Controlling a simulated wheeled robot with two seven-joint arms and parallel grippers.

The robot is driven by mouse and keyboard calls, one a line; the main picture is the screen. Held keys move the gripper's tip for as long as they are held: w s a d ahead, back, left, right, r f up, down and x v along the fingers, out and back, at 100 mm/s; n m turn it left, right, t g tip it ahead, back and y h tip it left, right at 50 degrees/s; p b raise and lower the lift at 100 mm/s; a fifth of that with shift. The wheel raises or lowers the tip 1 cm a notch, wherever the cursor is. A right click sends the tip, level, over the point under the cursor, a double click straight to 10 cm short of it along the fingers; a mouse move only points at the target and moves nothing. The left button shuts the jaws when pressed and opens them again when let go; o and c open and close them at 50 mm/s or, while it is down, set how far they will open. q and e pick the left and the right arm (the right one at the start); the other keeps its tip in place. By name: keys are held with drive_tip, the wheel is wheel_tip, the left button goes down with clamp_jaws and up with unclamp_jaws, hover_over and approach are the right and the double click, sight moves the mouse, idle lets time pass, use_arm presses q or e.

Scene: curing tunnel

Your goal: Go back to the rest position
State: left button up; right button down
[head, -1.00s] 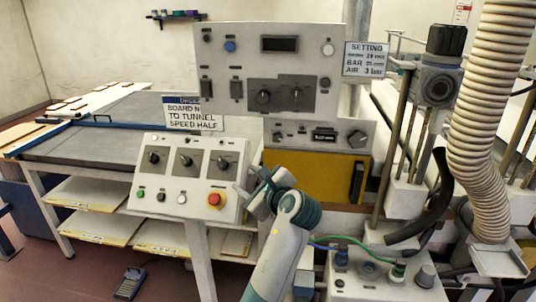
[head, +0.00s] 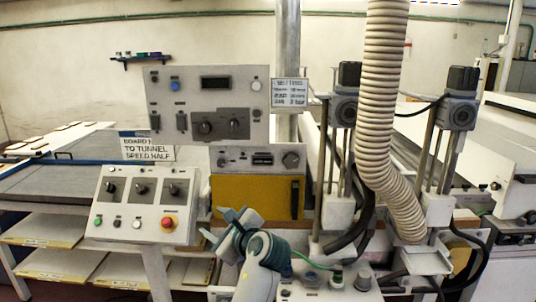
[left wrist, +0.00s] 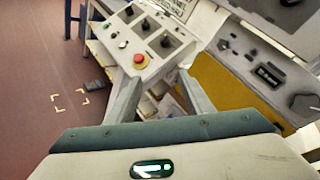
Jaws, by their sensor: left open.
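My left gripper (head: 224,226) is in the head view, low in the middle, just right of the sloped control box. It is open and nothing shows between its fingers. In the left wrist view, the two grey fingers (left wrist: 160,82) stand apart, with the control box beyond them. The sloped control box (head: 132,222) has three black rotary switches, several small buttons and a red stop button (head: 167,222). The stop button also shows in the left wrist view (left wrist: 140,60). My right gripper is not in view.
Behind the gripper stand a yellow panel (head: 257,203) and an upright grey switch panel (head: 207,100). A ribbed hose (head: 378,110) and posts with black-capped heads stand to the right. Tables with shelves are at left. A foot pedal (left wrist: 97,86) lies on the reddish floor.

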use_arm(q)
wheel_tip(320, 180, down, 26)
drive_tip(key=d+g+h, duration=0.1)
drive_tip(key=h, duration=0.3)
drive_tip(key=s+f+n+g+h, duration=0.1)
drive_tip(key=s+f, duration=0.4)
drive_tip(key=f, duration=0.4)
drive_tip(key=s+f+n+g+h, duration=0.15)
drive_tip(key=s+f, duration=0.35)
drive_tip(key=f, duration=0.5)
drive_tip(key=s+f+n+g+h, duration=0.15)
drive_tip(key=s+f, duration=0.25)
drive_tip(key=f, duration=0.5)
drive_tip(key=s+a+f+n+g, duration=0.2)
drive_tip(key=s+f+n, duration=0.1)
drive_tip(key=s+f, duration=0.8)
drive_tip(key=s+a+f+n+g, duration=0.1)
drive_tip(key=s+a+f+n, duration=0.25)
drive_tip(key=s+f, duration=0.8)
drive_tip(key=s+a+f+n+g, duration=0.1)
drive_tip(key=s+a+f+n, duration=0.1)
drive_tip(key=s, duration=1.4)
drive_tip(key=s+a+f+n+g+h+b, duration=0.1)
drive_tip(key=s+a+n, duration=0.4)
drive_tip(key=s, duration=1.1)
wheel_tip(320, 180, down, 2)
drive_tip(key=shift+s+f+n+g, duration=0.15)
drive_tip(key=shift+s+n+g, duration=0.3)
drive_tip(key=shift+n, duration=0.4)
